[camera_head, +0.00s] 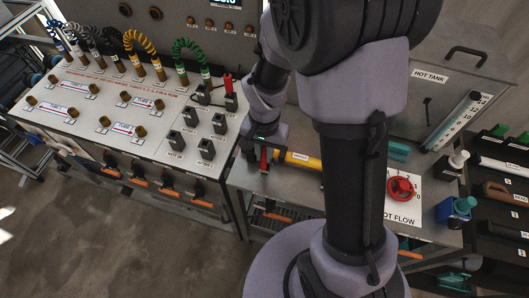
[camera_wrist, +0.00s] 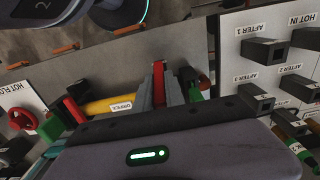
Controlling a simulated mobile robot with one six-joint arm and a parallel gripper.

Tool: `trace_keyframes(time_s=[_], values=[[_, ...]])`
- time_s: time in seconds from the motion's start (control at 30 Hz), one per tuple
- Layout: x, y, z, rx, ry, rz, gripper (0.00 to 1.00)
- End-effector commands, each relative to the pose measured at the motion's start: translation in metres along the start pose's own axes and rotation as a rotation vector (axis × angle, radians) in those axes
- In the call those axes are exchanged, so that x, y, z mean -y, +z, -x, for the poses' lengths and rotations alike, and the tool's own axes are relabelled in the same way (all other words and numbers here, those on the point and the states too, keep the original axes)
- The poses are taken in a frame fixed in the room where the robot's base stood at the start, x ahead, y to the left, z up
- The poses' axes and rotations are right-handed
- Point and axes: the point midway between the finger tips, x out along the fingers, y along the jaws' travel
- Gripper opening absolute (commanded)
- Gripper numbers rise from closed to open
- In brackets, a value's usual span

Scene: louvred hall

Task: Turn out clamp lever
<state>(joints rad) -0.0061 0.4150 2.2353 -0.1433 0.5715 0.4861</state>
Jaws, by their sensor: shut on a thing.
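The red clamp lever (camera_wrist: 158,82) shows between the two grey fingers of my gripper (camera_wrist: 158,95) in the wrist view, and the fingers are shut on it. In the head view the red lever (camera_head: 264,160) shows under my gripper (camera_head: 265,150), at the left end of a yellow tube (camera_head: 304,160). In the wrist view the tube (camera_wrist: 98,107), labelled orifice, runs left to a second red piece (camera_wrist: 74,112) beside green parts. The lever's base and the clamp body are mostly hidden by my gripper.
A red hot-flow knob (camera_head: 401,189) stands right of my arm. The white panel (camera_head: 70,90) at left carries brass fittings, coiled hoses and black sockets (camera_head: 207,149). Red and black plugs (camera_head: 229,88) stand near my wrist. A hot tank (camera_head: 440,90) is behind right.

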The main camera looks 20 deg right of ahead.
Motion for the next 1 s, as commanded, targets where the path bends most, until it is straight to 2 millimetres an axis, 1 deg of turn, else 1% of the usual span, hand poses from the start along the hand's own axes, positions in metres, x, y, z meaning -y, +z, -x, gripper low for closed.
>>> trace_keyframes(time_s=[0.13,0.27,0.57,0.8,1.0], values=[[0.000,-0.002,0.002,0.025,0.000,-0.002,0.00],[0.000,-0.006,0.005,0.085,0.000,-0.004,0.00],[0.000,-0.022,0.004,0.321,-0.001,-0.004,0.00],[0.000,-0.032,-0.003,0.513,-0.001,-0.002,0.00],[0.000,-0.036,-0.009,0.638,-0.002,-0.002,0.00]])
